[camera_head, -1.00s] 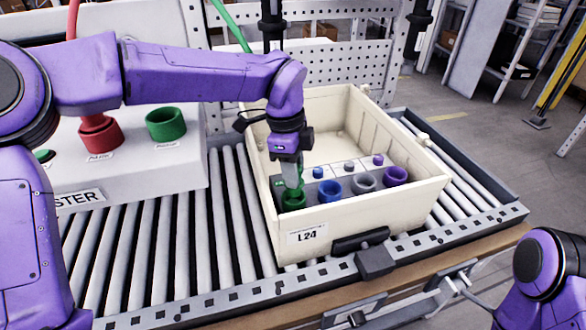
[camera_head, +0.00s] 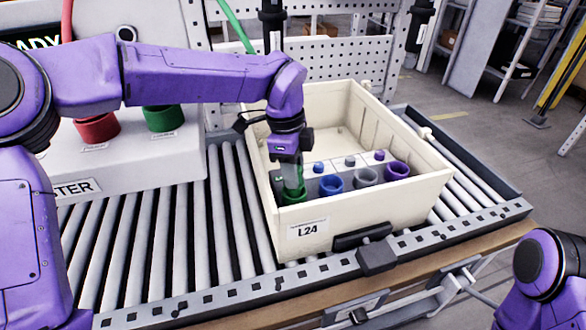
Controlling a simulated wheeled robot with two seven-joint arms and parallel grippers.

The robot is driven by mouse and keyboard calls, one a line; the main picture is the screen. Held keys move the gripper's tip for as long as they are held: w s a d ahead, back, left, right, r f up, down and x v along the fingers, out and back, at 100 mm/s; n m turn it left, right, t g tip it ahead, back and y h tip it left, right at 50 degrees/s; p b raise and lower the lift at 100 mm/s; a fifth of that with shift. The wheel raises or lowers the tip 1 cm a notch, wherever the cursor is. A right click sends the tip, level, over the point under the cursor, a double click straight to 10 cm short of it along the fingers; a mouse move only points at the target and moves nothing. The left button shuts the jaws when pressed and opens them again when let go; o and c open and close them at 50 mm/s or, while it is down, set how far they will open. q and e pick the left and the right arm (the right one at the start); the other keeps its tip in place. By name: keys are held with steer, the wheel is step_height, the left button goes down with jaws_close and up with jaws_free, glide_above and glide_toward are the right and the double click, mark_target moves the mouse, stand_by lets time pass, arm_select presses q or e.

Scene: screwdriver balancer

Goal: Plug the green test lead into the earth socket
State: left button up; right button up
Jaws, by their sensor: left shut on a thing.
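My left gripper (camera_head: 291,172) points down inside the cream bin and is shut on the green plug of the test lead (camera_head: 299,178). The plug is mostly hidden by the fingers. Its lower end is at the green ring socket (camera_head: 294,197), the leftmost in the row near the bin's front wall. I cannot tell how deep the plug sits in it. The green cable (camera_head: 236,24) shows above my arm, which hides its lower part. My right gripper is out of view; only part of that arm shows at the lower right.
Blue (camera_head: 331,184), grey (camera_head: 366,176) and purple (camera_head: 397,169) sockets stand to the right. The cream bin (camera_head: 420,190), labelled L24, rests on a roller conveyor (camera_head: 150,240). The tester box (camera_head: 150,165) with red (camera_head: 97,128) and green (camera_head: 163,119) holders stands left.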

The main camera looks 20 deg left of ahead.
arm_select(q)
steer(key=shift+f+b, duration=0.9)
steer(key=shift+f, duration=0.25)
steer(key=o, duration=1.2)
steer(key=shift+s+r, duration=0.1)
steer(key=shift+c, duration=0.2)
steer(key=r, duration=0.7)
steer(key=a+r, duration=0.1)
steer(key=r, duration=0.2)
steer(key=shift+a+r, duration=0.1)
steer(key=shift+r, duration=0.15)
